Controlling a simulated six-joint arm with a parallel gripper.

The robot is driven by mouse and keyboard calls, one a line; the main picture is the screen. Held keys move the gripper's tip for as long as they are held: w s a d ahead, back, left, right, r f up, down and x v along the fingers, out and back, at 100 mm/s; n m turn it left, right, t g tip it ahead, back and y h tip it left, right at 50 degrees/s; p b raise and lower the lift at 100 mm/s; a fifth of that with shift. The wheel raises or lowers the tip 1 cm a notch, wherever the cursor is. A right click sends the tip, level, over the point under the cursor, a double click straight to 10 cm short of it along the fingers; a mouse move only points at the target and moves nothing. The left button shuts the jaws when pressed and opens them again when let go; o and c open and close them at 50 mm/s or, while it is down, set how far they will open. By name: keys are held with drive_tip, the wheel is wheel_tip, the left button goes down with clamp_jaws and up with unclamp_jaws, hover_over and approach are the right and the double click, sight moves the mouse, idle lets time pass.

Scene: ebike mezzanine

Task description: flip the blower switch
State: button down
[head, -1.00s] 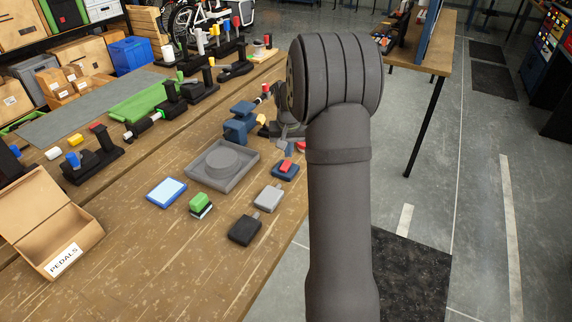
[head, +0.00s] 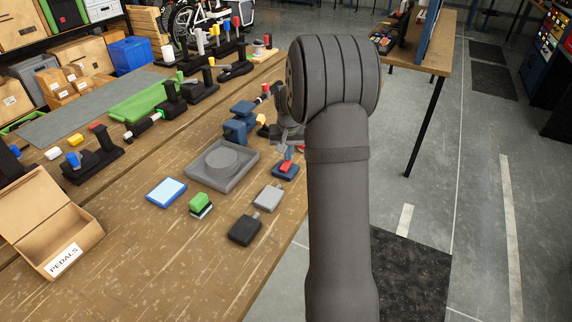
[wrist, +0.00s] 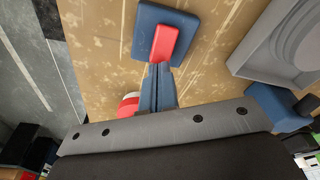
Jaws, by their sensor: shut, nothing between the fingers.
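The switch has a red rocker (head: 286,167) on a dark blue square base (head: 288,176). It lies on the wooden bench right of the grey dish. In the wrist view the red rocker (wrist: 165,40) sits on its blue base (wrist: 147,22) at the top centre. My gripper (wrist: 160,68) is shut and empty, its blue-grey fingertips at the near end of the rocker. I cannot tell whether they touch it. In the head view my arm partly hides the gripper just behind the switch. Which way the rocker is tilted is unclear.
A grey square dish (head: 238,176) with a round centre lies beside the switch. A grey block (head: 268,198), black block (head: 244,230), green-topped block (head: 201,203) and blue-framed pad (head: 167,191) lie nearer. A blue vise (head: 236,129) stands behind.

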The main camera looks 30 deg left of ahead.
drive_tip(key=shift+f, duration=0.45)
drive_tip(key=shift+r, duration=3.55)
drive_tip(key=shift+f, duration=0.1)
wheel_tip(320, 180, down, 7)
drive_tip(key=shift+r, duration=0.2)
